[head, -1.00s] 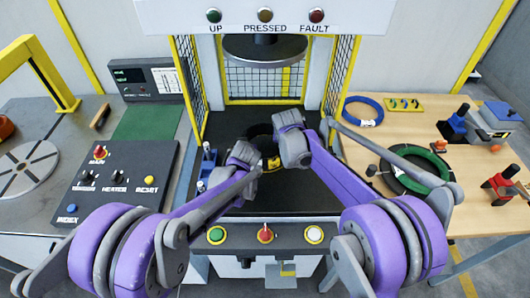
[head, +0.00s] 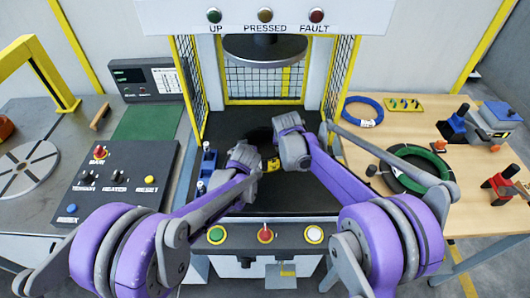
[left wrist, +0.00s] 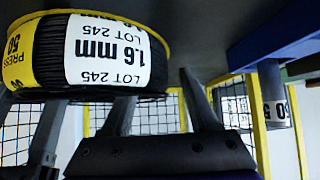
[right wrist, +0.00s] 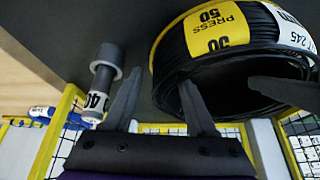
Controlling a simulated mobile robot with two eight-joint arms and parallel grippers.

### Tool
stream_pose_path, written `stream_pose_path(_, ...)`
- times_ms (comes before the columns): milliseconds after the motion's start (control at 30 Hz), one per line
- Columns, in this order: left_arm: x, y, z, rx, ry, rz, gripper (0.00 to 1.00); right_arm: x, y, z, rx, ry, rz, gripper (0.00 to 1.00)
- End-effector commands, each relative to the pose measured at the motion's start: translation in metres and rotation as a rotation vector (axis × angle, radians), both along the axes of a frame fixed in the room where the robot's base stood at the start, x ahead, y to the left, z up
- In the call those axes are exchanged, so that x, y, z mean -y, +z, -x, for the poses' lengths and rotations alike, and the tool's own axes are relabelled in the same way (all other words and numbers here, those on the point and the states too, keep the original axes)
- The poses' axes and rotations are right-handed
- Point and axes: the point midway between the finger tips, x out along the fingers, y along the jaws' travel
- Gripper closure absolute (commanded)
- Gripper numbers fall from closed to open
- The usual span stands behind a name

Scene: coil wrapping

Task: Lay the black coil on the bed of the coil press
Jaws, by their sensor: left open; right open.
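The black coil (head: 260,136) lies on the dark bed (head: 225,133) of the coil press, partly hidden by my grippers. In the inverted left wrist view, the coil (left wrist: 95,50) shows its white "1.6 mm" label; in the right wrist view, the coil (right wrist: 215,55) shows its yellow "PRESS 50" tag. My left gripper (head: 248,162) is open at the coil's left front; one finger overlaps its edge in the left wrist view (left wrist: 153,85). My right gripper (head: 292,150) is open at its right, with one finger in front of it (right wrist: 160,77). Contact cannot be told.
The round press platen (head: 265,49) hangs above the bed, between yellow-framed mesh guards (head: 340,78). A blue coil (head: 363,112) and a green-and-black coil (head: 405,178) lie on the wooden table at right. A control panel (head: 122,183) stands at left. Buttons (head: 265,234) line the front.

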Motion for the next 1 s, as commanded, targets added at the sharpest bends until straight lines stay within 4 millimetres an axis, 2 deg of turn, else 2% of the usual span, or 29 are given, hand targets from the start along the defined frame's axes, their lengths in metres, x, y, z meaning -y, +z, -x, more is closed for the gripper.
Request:
stream_pose_path(533,0.009,0.064,0.073,0.0,-0.001,-0.001,0.39,0.0,0.0,0.0,0.0,0.0,0.0,0.44)
stream_pose_path(800,0.01,0.075,0.085,-0.001,0.001,-0.001,0.39,-0.001,0.004,0.002,0.0,0.0,-0.001,0.44)
stream_pose_path(1000,0.01,0.075,0.085,0.0,0.001,-0.001,0.39,-0.003,0.033,0.016,0.0,0.002,0.0,0.44)
